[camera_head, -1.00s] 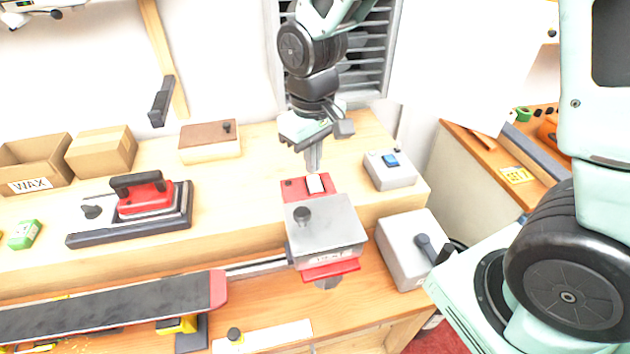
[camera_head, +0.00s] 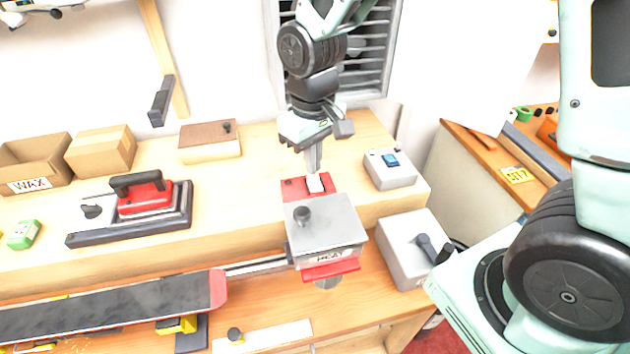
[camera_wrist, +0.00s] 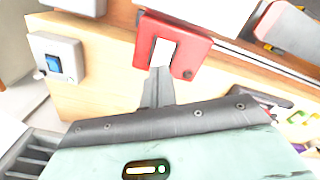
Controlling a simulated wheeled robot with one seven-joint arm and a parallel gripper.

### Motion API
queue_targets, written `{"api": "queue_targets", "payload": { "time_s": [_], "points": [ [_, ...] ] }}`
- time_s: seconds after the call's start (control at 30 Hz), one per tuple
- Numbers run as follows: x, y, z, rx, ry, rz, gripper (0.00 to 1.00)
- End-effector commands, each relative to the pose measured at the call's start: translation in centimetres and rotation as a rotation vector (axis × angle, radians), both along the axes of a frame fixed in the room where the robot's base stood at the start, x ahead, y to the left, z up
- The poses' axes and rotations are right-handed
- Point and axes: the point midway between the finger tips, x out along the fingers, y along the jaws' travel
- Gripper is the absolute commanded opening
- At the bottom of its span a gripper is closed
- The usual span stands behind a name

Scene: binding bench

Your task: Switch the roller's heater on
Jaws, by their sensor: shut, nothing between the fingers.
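The roller unit (camera_head: 325,222) has a grey box body with a black knob on top, a label reading HEAT on its front and a red plate below. Behind the body, a red panel (camera_head: 294,190) carries a white rocker switch (camera_head: 315,183). The red panel (camera_wrist: 199,50) and white rocker (camera_wrist: 162,53) also show in the wrist view. My gripper (camera_head: 314,168) is shut and empty, pointing down with its fingertips at the rocker's far edge. In the wrist view the fingertips (camera_wrist: 158,75) meet the rocker's near end; I cannot tell if they touch or press it.
A grey box with a blue switch (camera_head: 390,170) stands right of the panel. A larger grey box with a black lever (camera_head: 408,250) is at the lower right.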

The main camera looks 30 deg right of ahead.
Motion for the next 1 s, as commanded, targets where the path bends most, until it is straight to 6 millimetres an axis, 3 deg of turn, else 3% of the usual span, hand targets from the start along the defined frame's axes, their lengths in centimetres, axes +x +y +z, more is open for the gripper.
{"api": "queue_targets", "payload": {
  "time_s": [1.0],
  "points": [
    [0.0, 0.0, -1.6, 0.0, 0.001, 0.0, 0.0]
  ]
}}
